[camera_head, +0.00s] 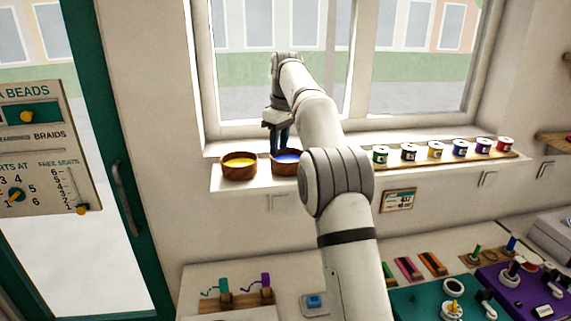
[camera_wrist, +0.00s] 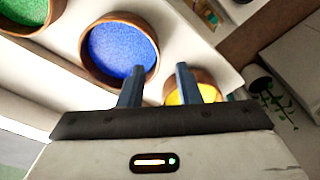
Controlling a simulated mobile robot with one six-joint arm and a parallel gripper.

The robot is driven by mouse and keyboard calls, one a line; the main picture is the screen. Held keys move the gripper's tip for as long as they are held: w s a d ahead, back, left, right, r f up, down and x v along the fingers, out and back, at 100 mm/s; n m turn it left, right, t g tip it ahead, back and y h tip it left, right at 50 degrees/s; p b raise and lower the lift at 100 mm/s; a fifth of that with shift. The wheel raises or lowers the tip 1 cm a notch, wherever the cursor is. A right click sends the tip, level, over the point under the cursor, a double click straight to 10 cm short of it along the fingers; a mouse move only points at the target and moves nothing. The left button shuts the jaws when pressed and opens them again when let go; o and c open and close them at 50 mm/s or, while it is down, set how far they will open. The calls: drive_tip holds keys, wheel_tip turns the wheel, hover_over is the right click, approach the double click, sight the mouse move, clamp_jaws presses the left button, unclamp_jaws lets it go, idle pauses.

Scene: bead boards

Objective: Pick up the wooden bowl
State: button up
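Wooden bowls of coloured beads stand on the white sill. The bowl of blue beads (camera_head: 285,169) is partly hidden by my arm in the head view and shows almost whole in the wrist view (camera_wrist: 95,71). The bowl of yellow beads (camera_head: 239,173) is to its left, and shows behind a finger in the wrist view (camera_wrist: 203,78). A bowl of green beads (camera_wrist: 55,12) is cut off in the wrist view. My gripper (camera_wrist: 160,68) is open and empty, fingers pointing down at the blue bowl. One finger overlaps the blue bowl's rim in the picture; I cannot tell if they touch.
Several small labelled pots (camera_head: 436,150) stand in a row on a wooden strip right of the bowls. The window (camera_head: 240,80) is close behind the sill. A bench with a teal board (camera_head: 420,301) and a purple board (camera_head: 512,287) lies below right.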

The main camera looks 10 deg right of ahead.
drive_tip(key=f, duration=0.6)
drive_tip(key=shift+w+a+f, duration=0.15)
drive_tip(key=shift+w+a, duration=0.05)
drive_tip(key=shift+w, duration=0.1)
clamp_jaws()
